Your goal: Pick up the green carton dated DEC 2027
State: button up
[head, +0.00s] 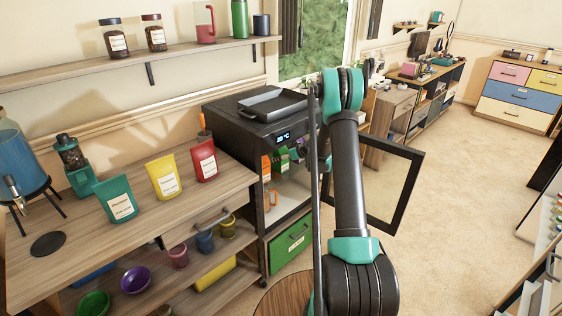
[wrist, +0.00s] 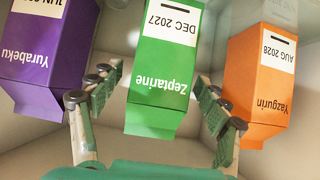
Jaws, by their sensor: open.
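The green carton (wrist: 163,75) labelled DEC 2027 and Zeptarine fills the middle of the wrist view, its print upside down. In the head view a green carton (head: 281,161) shows inside the open cabinet, partly hidden by my arm. My gripper (wrist: 158,92) is open, with one green-padded finger on each side of the carton in the picture. Gaps show between the fingers and the carton, and nothing is held. I cannot tell how far the fingertips reach along its sides.
A purple carton (wrist: 48,50), Yurabeku, stands left of the green one; an orange carton (wrist: 264,80), Yazgurin, AUG 2028, stands right, near the fingers. The black cabinet (head: 228,122) has pale inner walls. Its framed door (head: 408,190) hangs open to the right.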

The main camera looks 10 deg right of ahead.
jog(key=shift+x, duration=0.75)
jog(key=c, duration=1.6)
jog(key=shift+c, duration=0.2)
